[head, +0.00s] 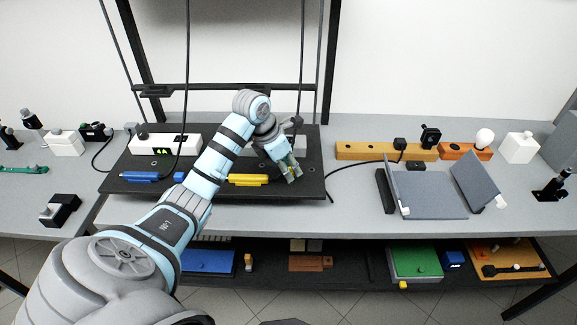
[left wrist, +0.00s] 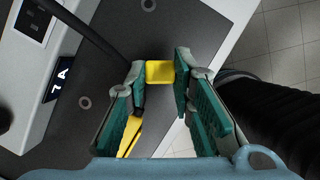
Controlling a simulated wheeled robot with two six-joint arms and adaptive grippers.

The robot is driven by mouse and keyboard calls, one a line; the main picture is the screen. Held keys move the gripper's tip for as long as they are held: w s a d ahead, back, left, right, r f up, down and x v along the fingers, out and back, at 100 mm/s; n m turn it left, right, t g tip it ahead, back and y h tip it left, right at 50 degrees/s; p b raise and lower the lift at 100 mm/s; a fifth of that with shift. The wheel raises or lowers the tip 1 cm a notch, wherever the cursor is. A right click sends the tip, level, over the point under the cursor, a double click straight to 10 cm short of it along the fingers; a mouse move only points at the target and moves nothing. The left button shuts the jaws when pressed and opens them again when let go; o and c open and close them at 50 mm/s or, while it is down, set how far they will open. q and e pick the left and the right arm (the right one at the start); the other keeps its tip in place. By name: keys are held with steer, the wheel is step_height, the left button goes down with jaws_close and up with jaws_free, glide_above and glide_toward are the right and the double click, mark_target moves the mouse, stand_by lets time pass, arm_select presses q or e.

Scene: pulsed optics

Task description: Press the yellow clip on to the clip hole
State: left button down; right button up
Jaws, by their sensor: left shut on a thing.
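My left gripper (head: 291,172) is over the right part of a dark board (head: 305,186) on the grey bench. In the left wrist view its green-padded fingers (left wrist: 160,74) are shut on a small yellow block (left wrist: 159,71), which seems to be the yellow clip. A longer yellow piece (head: 248,180) lies near the board's front edge, left of the gripper; it also shows partly behind a finger in the left wrist view (left wrist: 126,142). Ring-shaped marks (left wrist: 84,103) show on the board; I cannot tell which is the clip hole. My right gripper is not in view.
A white box with a display (head: 165,145), a blue bar (head: 140,177) and a small blue block (head: 179,177) are on the board's left. A black cable hangs down over the board. A grey folding stand (head: 428,190) and an orange strip (head: 370,152) lie to the right.

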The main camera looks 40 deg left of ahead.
arm_select(q)
steer(key=shift+f+b, duration=0.55)
steer(key=shift+f, duration=0.2)
steer(key=shift+f+b, duration=0.5)
steer(key=shift+f, duration=0.15)
steer(key=c, duration=1.3)
jaws_free()
steer(key=shift+s+d, duration=0.1)
steer(key=shift+c, duration=0.2)
steer(key=shift+o, duration=0.2)
steer(key=shift+r, duration=0.3)
steer(key=w+p+v, duration=0.1)
steer(key=p+v, duration=0.3)
steer(key=v, duration=1.1)
steer(key=shift+d+r, duration=0.2)
steer(key=shift+r, duration=0.2)
